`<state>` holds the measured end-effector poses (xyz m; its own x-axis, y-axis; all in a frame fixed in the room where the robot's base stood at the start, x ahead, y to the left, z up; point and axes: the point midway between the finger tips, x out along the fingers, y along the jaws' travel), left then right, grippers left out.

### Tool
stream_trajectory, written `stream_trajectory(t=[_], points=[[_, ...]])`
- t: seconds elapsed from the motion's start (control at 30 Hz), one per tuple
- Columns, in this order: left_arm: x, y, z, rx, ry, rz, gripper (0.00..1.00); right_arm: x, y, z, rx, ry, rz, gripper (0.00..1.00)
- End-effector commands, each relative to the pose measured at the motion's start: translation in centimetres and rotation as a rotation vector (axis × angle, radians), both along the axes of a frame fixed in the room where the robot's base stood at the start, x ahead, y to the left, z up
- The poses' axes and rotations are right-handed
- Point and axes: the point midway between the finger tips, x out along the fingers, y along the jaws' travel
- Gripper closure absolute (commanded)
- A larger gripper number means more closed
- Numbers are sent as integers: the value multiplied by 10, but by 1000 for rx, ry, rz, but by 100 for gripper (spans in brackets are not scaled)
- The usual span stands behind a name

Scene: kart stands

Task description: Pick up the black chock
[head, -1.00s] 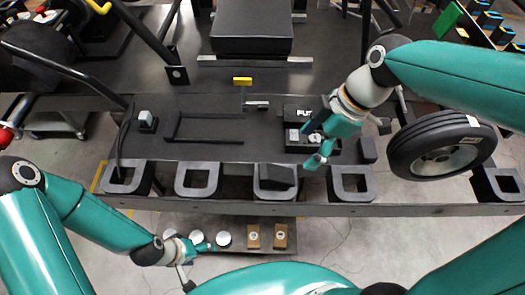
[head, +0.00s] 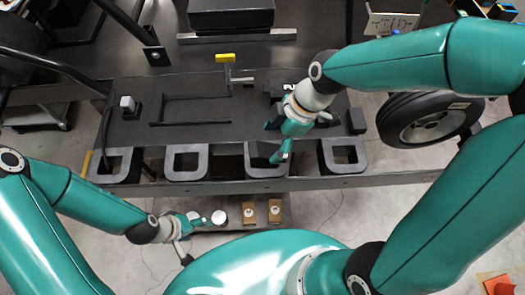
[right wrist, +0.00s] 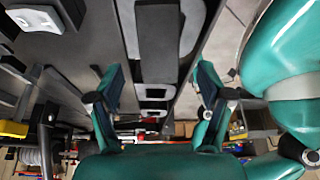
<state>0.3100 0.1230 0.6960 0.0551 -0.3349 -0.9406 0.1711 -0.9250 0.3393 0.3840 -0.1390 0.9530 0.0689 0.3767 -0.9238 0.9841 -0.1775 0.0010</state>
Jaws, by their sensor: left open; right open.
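The black chock (head: 261,150) is a dark wedge-like block lying on one of the grey square stands (head: 266,172) along the front edge of the bench. In the right wrist view it is the dark block (right wrist: 158,42) over a pale stand, beyond and between my fingertips. My right gripper (head: 277,142) is open and empty, close to the chock and partly covering it; I cannot tell whether they touch. Its two spread fingers also show in the right wrist view (right wrist: 160,85). My left gripper (head: 195,226) is open at the lower left, beside a low shelf, away from the chock.
Other square stands (head: 187,162) line the bench edge. A black block (head: 356,121) and a tyre (head: 428,121) are to the right. A black frame (head: 192,122) lies on the bench. White discs and tan blocks (head: 275,211) sit on the low shelf.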

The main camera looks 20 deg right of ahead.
Motion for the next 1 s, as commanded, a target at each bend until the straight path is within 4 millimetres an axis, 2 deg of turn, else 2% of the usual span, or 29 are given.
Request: stream_trajectory(t=[0.23,0.37,0.67,1.0], points=[[0,0,12,0,0,0,24,3,17,-24,-1,6,4,21],[0,0,12,0,0,0,24,5,22,-39,0,5,2,21],[0,0,12,0,0,0,24,6,24,-44,0,1,-1,22],[0,0,12,0,0,0,24,6,23,-43,0,1,-1,79]])
